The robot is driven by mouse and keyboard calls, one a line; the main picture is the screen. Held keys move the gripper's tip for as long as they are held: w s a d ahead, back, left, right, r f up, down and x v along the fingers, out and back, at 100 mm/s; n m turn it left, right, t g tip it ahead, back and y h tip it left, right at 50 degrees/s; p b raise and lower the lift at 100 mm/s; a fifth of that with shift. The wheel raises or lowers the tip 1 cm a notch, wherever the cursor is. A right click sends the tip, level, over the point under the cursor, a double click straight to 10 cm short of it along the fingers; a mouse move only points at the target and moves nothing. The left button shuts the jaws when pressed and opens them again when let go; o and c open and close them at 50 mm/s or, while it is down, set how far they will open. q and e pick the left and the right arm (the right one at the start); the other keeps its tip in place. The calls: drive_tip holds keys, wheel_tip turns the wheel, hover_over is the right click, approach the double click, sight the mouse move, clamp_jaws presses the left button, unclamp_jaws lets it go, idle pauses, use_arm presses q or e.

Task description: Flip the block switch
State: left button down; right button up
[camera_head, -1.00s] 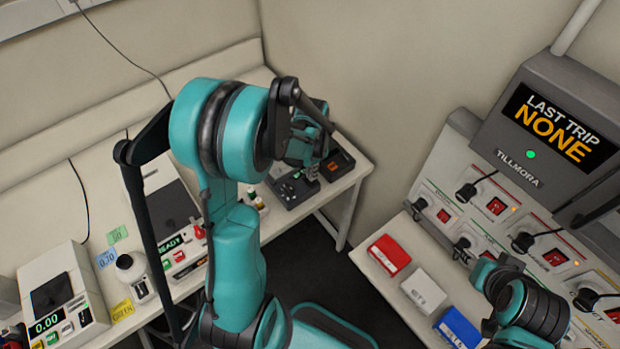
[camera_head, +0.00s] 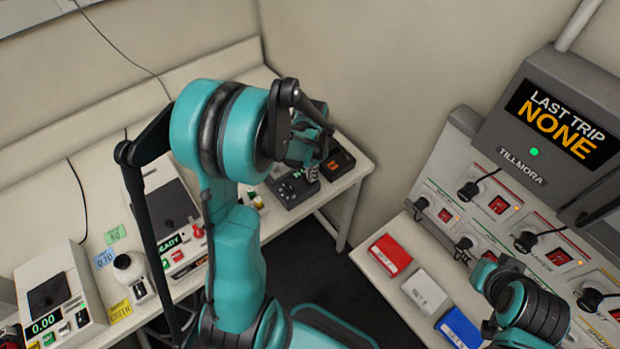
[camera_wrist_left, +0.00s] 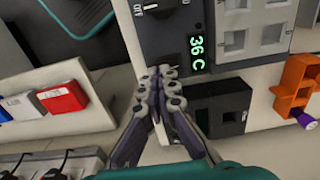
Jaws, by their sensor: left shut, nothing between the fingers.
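The dark block heater (camera_head: 290,190) sits on the back bench near its right end. In the left wrist view, the dark heater body (camera_wrist_left: 180,50) has a black rotary switch (camera_wrist_left: 160,9) with ON and OFF markings, partly cut off by the top edge, and a green display (camera_wrist_left: 196,47) reading 36 C. My left gripper (camera_wrist_left: 165,72) is shut and empty, its fingertips over the heater's edge beside the display, apart from the switch. Whether the tips touch the housing I cannot tell. In the head view my left arm hides part of the heater.
A small dark box (camera_head: 338,163) stands right of the heater, and an orange rack (camera_wrist_left: 298,88) lies close by. Red (camera_head: 390,255), white (camera_head: 425,291) and blue (camera_head: 458,328) boxes stand on the right bench, under a panel of plugs and red switches.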

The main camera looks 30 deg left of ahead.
use_arm(q)
drive_tip(key=shift+f+b, duration=0.4)
drive_tip(key=shift+f, duration=0.05)
idle(0.3)
drive_tip(key=shift+r+p, duration=2.5)
drive_tip(key=shift+r, duration=1.05)
drive_tip(key=shift+d, duration=0.1)
drive_tip(key=s+d+f+n+t+b, duration=0.1)
drive_tip(key=s+d+n+t+b, duration=0.3)
drive_tip(key=b, duration=1.1)
drive_tip(key=s+d+t, duration=0.3)
drive_tip(key=s+d, duration=0.3)
drive_tip(key=s, duration=0.1)
drive_tip(key=shift+d+f, duration=0.2)
drive_tip(key=shift+f, duration=0.05)
